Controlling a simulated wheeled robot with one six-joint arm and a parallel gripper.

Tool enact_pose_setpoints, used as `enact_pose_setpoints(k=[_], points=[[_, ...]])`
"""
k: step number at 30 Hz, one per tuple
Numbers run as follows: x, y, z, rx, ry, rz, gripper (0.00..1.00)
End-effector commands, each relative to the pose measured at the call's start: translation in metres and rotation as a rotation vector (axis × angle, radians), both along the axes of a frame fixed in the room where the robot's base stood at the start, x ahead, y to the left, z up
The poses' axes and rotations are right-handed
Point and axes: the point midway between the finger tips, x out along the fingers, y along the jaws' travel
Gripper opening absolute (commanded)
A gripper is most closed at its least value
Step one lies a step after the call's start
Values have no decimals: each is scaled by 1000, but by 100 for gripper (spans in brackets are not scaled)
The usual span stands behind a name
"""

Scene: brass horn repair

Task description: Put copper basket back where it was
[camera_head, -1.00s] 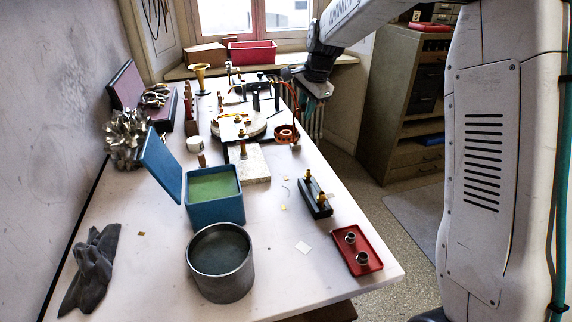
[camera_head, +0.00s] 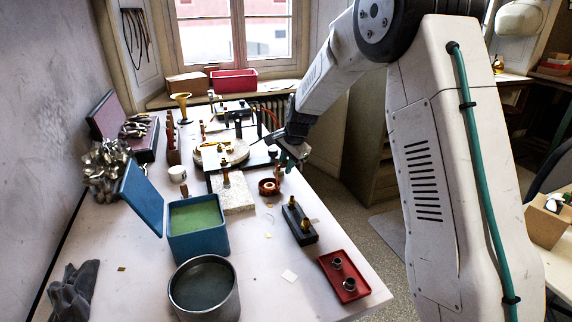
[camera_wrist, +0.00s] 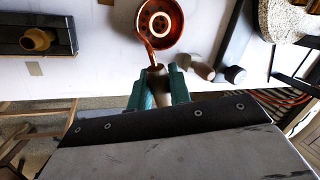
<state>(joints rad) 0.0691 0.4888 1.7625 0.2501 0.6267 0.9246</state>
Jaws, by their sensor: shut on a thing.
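The copper basket (camera_head: 268,187) is a small round copper-coloured pan over the right edge of the white workbench, behind the black block. In the wrist view the basket (camera_wrist: 158,24) shows from above, with a pale ring inside and a thin handle running toward me. My gripper (camera_wrist: 158,84) is shut on the handle's end between its teal fingers. In the head view my gripper (camera_head: 294,156) is just above and behind the basket. I cannot tell whether the basket touches the bench.
The black block (camera_head: 299,222) with brass fittings and the red tray (camera_head: 343,277) stand in front. A pale stone slab (camera_head: 233,193) is left of the basket. A round turntable (camera_head: 221,153) and burner stands crowd the back. The blue green-filled box (camera_head: 197,228) and grey pot (camera_head: 204,290) stand left.

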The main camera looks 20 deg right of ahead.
Motion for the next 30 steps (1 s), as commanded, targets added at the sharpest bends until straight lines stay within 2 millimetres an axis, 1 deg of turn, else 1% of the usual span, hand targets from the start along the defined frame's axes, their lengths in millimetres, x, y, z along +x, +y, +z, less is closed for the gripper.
enact_pose_setpoints(k=[7, 8, 9, 10, 18, 22, 26, 30], points=[[0, 0, -1, 0, -1, 0, 0], [0, 0, -2, 0, 0, 0, 22], [0, 0, -2, 0, 0, 0, 33], [0, 0, -1, 0, 0, 0, 41], [0, 0, -1, 0, 0, 0, 41], [-1, -1, 7, 0, -1, 0, 41], [-7, -3, 28, 1, -4, 0, 41], [-16, -7, 58, 1, -4, 0, 41]])
